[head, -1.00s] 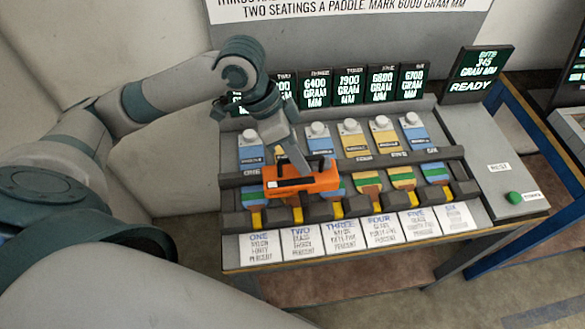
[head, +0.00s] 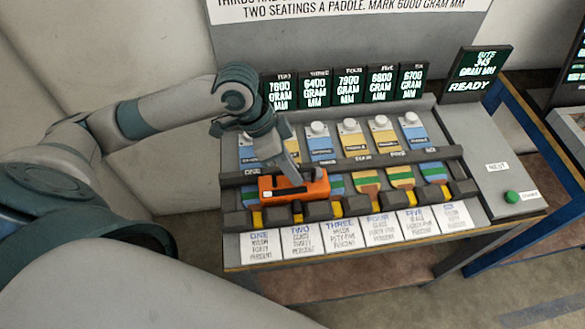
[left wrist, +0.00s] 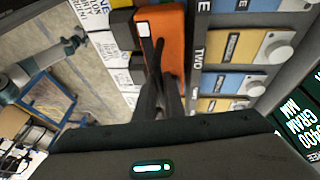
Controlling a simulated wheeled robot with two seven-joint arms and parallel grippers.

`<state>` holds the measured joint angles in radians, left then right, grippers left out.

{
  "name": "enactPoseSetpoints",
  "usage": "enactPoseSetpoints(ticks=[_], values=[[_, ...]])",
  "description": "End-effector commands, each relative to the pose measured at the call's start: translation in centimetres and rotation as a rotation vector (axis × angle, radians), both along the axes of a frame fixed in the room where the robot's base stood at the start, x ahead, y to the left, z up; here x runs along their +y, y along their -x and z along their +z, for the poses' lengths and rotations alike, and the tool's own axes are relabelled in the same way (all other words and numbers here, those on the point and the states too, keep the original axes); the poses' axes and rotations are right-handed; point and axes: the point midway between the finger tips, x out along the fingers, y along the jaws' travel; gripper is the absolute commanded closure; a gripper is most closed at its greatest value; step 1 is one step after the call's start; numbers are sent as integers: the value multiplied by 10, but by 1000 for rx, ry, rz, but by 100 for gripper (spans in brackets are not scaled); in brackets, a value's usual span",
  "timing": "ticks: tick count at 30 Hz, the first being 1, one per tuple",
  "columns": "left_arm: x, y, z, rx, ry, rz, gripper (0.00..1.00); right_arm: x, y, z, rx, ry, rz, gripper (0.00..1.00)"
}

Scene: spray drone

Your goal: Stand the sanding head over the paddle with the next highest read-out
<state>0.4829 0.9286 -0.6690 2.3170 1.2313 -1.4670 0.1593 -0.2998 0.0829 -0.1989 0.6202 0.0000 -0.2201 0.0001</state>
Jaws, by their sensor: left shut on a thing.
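The orange sanding head (head: 305,187) is held by my left gripper (head: 290,172), whose fingers are shut on its handle. It lies over the rail around paddle two and hides most of that paddle. In the left wrist view the sanding head (left wrist: 172,45) is beside the TWO label. I cannot tell whether it rests or hovers. Read-outs show two (head: 280,92) at 7600, three (head: 314,88) at 6400, four (head: 348,86) at 7900, five (head: 382,83) at 6800 and six (head: 413,80) at 6700. Read-out one is hidden by my arm.
Paddles four (head: 368,190), five (head: 402,177) and six (head: 433,173) lie uncovered to the right. A dark rail (head: 400,158) runs behind. Knobs stand at the back. A green button (head: 512,197) and a READY screen (head: 478,72) are at the right.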

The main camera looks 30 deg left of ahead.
Motion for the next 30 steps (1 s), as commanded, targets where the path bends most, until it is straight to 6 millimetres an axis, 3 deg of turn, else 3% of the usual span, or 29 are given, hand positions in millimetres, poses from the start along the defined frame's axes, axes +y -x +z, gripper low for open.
enactPoseSetpoints(ticks=[13,15,16,30], values=[[0,-1,-4,-2,1,0,100,7,0,1,0,-6,-1,69],[0,0,-5,-1,-1,0,77,6,0,1,0,-6,0,69],[0,0,-5,-1,-1,0,72,6,0,1,0,-6,0,69],[3,-1,2,-3,-1,0,72,3,1,-1,1,-3,0,69]])
